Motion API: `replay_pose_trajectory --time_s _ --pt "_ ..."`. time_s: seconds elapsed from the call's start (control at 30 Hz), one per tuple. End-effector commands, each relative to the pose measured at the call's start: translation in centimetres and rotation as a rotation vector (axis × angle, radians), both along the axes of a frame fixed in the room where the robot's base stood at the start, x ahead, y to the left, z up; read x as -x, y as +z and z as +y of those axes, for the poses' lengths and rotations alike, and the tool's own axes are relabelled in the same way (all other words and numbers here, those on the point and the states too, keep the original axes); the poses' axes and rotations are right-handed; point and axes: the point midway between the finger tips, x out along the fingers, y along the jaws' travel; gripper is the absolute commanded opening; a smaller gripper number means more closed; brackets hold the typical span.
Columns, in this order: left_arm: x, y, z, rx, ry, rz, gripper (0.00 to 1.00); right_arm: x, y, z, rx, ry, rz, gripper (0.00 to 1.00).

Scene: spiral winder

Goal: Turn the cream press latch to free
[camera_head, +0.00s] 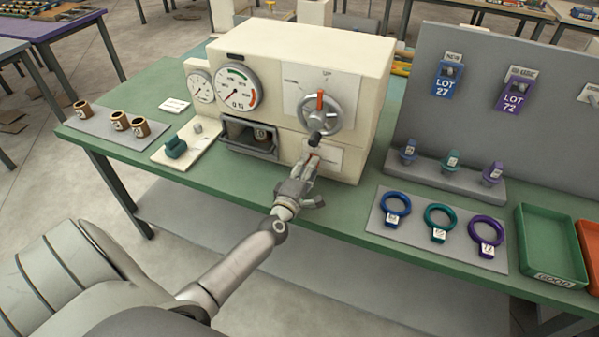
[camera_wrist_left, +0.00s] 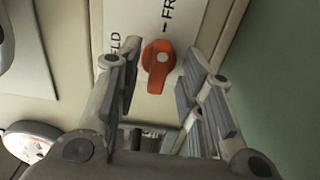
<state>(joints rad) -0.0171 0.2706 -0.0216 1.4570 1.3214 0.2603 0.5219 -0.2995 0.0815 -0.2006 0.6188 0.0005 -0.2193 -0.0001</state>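The cream press (camera_head: 300,52) stands on the green bench, its latch low on the right of the front face. In the left wrist view the latch is an orange knob (camera_wrist_left: 158,62) with a pale centre dot on a white label plate (camera_wrist_left: 185,15). Part of a word starting "FR" and a dash show above it, and letters ending "LD" to its left. My left gripper (camera_head: 307,171) is open in front of the latch, with a finger on each side of the knob and gaps visible. In the head view it mostly hides the latch. My right gripper is not in view.
A grey handwheel (camera_head: 335,117) with a red handle and dark knob sits just above my left gripper. An open dark drawer (camera_head: 238,138) is to the left. Coloured rings on a grey mat (camera_head: 395,232) lie to the right, beside a green tray (camera_head: 530,262).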

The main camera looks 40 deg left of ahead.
Motion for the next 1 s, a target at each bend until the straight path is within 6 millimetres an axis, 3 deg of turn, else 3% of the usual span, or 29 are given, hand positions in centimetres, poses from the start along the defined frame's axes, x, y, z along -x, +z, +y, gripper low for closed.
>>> replay_pose_trajectory --time_s 0.5,0.7,1.0 --pt "9.0 -0.1 -2.1 -0.003 0.000 0.004 0.36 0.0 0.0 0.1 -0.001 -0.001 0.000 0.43" --pt "10.5 0.0 -2.5 -0.003 0.001 0.002 0.36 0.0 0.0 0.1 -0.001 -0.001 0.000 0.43" --pt "10.7 0.0 -2.5 -0.002 0.001 0.001 0.36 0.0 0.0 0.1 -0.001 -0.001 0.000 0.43"
